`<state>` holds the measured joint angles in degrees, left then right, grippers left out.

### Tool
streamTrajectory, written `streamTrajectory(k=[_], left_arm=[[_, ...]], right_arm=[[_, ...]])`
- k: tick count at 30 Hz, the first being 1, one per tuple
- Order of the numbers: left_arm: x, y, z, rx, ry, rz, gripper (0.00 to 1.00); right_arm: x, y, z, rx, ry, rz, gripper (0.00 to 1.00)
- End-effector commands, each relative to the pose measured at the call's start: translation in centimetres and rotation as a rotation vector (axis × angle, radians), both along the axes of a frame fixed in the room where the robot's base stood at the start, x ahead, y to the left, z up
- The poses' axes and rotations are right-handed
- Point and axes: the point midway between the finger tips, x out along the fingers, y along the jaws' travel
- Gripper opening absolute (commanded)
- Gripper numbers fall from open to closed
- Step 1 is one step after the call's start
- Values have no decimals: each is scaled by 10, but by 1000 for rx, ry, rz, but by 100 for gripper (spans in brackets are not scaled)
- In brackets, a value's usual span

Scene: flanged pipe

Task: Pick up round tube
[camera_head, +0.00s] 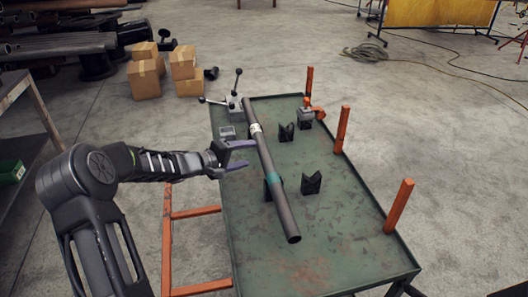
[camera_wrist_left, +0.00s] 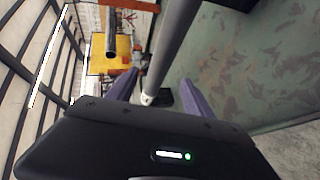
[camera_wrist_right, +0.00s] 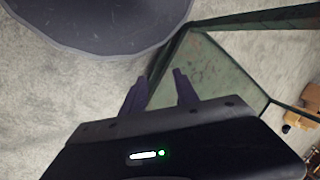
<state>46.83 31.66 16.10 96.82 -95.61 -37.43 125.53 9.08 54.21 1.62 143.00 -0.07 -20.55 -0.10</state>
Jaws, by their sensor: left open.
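The round tube (camera_head: 264,153) is long and dark grey, with a pale band near its far end and a teal band past its middle. It lies lengthwise over the green table, with a black block (camera_head: 268,190) partly hidden beside or under it. My left gripper (camera_head: 250,154) is open and empty, just left of the tube's middle, fingers pointing at it. In the left wrist view the tube (camera_wrist_left: 174,45) runs between and beyond the finger lines; contact cannot be told. My right gripper (camera_wrist_right: 159,76) shows only in its own wrist view, fingers apart and empty.
The green table (camera_head: 300,270) has orange posts (camera_head: 342,130) along its right edge. Black V-blocks (camera_head: 311,183) stand right of the tube. A lever fixture (camera_head: 234,102) is at the far left corner. Cardboard boxes (camera_head: 144,78) sit on the floor behind. The table's near end is clear.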

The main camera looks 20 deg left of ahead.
Motion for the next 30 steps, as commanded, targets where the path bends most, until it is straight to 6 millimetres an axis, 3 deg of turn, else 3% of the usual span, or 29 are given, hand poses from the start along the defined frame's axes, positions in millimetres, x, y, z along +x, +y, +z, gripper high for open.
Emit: streamTrajectory(k=[14, 24, 30], left_arm=[[12, -7, -5, -1, 0, 0, 60], [49, -26, -19, -1, 0, 1, 60], [53, -28, -19, 1, 0, 2, 60]], right_arm=[[0, 0, -3, 0, 0, 0, 36], [0, 0, -10, 0, 0, 0, 36], [0, 0, -10, 0, -1, 1, 36]])
